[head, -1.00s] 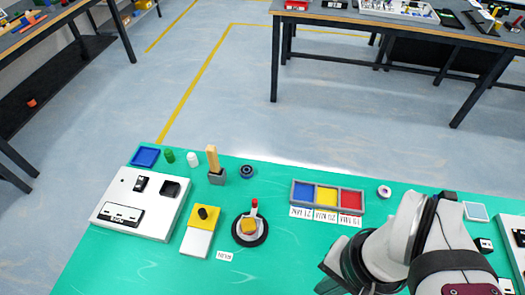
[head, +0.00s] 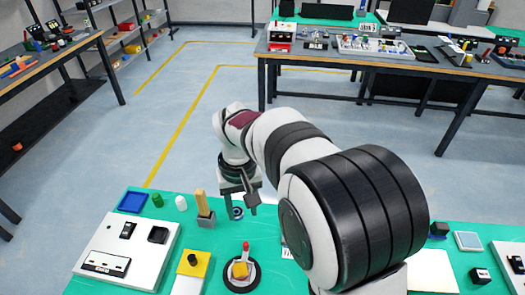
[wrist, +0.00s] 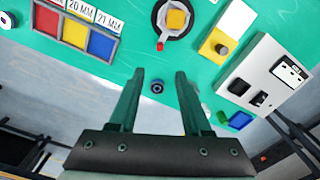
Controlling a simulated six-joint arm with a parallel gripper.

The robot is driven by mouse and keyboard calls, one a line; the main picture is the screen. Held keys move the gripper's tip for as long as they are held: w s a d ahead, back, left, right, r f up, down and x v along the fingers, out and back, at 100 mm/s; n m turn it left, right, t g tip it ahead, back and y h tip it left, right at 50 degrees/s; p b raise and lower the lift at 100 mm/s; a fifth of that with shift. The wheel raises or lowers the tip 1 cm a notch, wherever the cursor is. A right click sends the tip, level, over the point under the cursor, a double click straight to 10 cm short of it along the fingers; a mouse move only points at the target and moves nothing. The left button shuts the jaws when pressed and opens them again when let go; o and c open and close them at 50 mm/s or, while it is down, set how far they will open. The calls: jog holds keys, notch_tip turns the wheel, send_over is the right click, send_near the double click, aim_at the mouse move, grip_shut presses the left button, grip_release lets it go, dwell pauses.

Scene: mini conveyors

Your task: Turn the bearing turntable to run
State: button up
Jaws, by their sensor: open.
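The turntable (head: 229,282) is a black disc with a pale hub, a yellow block on top and a red-tipped lever (head: 246,248). In the head view the lever points to the far side. The turntable also shows at the top of the wrist view (wrist: 159,22), with its red tip (wrist: 160,46) toward my gripper. My gripper (head: 241,206) is open and empty, above the far edge of the green table, beyond the turntable. In the wrist view a small dark ring (wrist: 157,87) lies between the open fingers (wrist: 160,75), lower down on the table.
A yellow-and-white block with a black knob (head: 193,260) stands left of the turntable. Farther left is a white control panel (head: 105,240). A wooden post in a grey base (head: 205,217) stands near the ring. A tray with coloured compartments (wrist: 73,32) is on the other side.

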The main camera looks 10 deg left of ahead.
aim_at(246, 244)
notch_tip(246, 244, down, 16)
jog(key=shift+r, duration=0.2)
grip_shut()
dwell(1.4)
